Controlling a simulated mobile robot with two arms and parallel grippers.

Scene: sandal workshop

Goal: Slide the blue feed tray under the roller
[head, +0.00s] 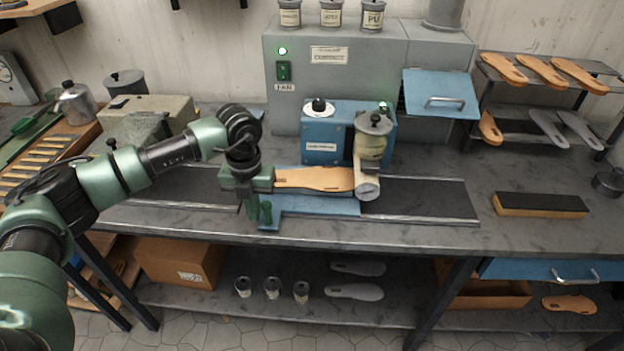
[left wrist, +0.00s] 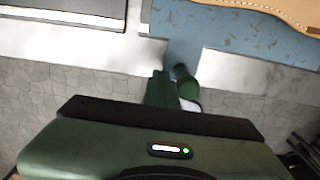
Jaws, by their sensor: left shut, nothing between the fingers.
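The blue feed tray (head: 320,206) lies on the bench track with a tan sole (head: 315,179) on it. The sole's right end is close beside the roller (head: 368,188) of the blue machine (head: 325,135); whether it is under the roller I cannot tell. My left gripper (head: 260,212) points down at the tray's front left. Its green fingers are shut with nothing between them. In the left wrist view the fingertips (left wrist: 174,84) appear at the end of a narrow blue tab of the tray (left wrist: 235,28); I cannot tell whether they touch it. My right gripper is out of view.
The dark track (head: 420,198) runs clear to the right of the roller. A black-topped block (head: 540,204) lies further right. A shoe rack (head: 545,125) stands at the back right. A grey cabinet (head: 420,50) stands behind. The bench's front edge is close to my gripper.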

